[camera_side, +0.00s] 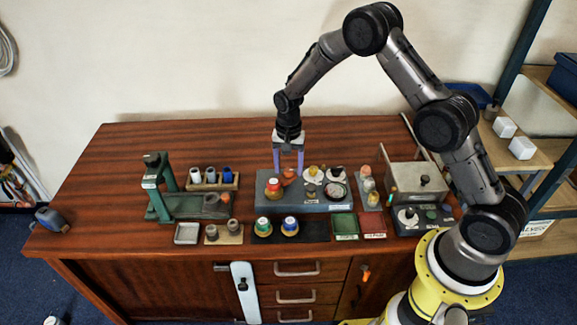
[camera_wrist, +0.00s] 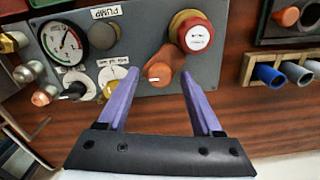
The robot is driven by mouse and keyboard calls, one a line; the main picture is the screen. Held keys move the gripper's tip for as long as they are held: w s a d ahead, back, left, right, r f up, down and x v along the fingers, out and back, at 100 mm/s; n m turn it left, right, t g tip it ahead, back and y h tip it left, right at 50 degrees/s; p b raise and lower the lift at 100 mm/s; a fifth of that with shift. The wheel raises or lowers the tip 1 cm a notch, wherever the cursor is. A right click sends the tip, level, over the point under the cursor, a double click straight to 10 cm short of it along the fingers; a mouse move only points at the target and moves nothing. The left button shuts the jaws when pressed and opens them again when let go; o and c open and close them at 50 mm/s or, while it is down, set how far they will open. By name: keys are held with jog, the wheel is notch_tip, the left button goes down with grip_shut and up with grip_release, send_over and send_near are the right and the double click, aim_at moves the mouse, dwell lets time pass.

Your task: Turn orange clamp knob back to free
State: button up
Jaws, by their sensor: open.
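The orange clamp knob (camera_wrist: 157,73) sits on a grey panel (camera_wrist: 225,20) and shows a pale pointer mark on its face in the wrist view. In the side view the orange knob (camera_side: 289,173) is small, near the panel's back edge. My gripper (camera_wrist: 160,78) is open, with its two purple fingers apart on either side of the knob in the wrist view. In the side view my gripper (camera_side: 288,172) points down at the panel. I cannot tell whether the fingers touch the knob.
A red-capped brass valve (camera_wrist: 196,37) stands close beside the knob.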

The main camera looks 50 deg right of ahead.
grip_shut()
dwell(0.5)
jog(key=n, duration=0.4)
jog(key=shift+r+n, duration=0.1)
jog(key=shift+n, duration=0.2)
jog(key=n, duration=0.4)
jog(key=shift+n, duration=0.3)
jog(key=n, duration=0.4)
jog(key=shift+n, duration=2.4)
